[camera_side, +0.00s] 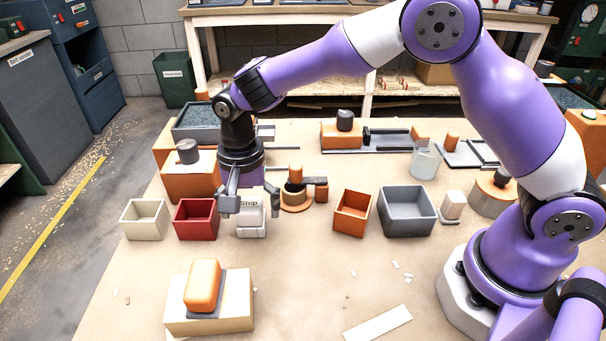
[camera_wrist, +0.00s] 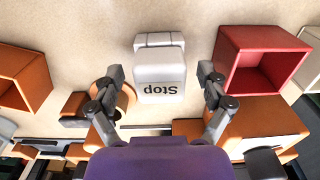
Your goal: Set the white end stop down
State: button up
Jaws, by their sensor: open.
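The white end stop (camera_side: 251,220), a block marked "Stop" with a lower foot, stands upright on the table between the red bin and the round orange-based piece. It also shows in the wrist view (camera_wrist: 160,72). My gripper (camera_side: 252,203) points down over it. In the wrist view its two fingers (camera_wrist: 161,72) are spread on either side of the block, with a visible gap on each side. The gripper is open. In the side view a finger hides part of the block's left side.
A red bin (camera_side: 195,218) and a cream bin (camera_side: 145,219) stand to the left. An orange bin (camera_side: 352,213) and a grey bin (camera_side: 406,211) stand to the right. A round orange-based piece (camera_side: 295,197) is close by. A cream block with an orange top (camera_side: 208,312) sits in front.

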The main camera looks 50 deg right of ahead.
aim_at(250, 204)
notch_tip(250, 204, up, 11)
jog(key=s+d+r+n+t, duration=0.2)
jog(key=s+d+r+n, duration=0.1)
jog(key=s+d+r, duration=0.4)
jog(key=s+d+f+n+t, duration=0.3)
jog(key=s+d+n, duration=0.3)
jog(key=s, duration=0.3)
jog(key=shift+d+t, duration=0.3)
jog(key=shift+d, duration=0.45)
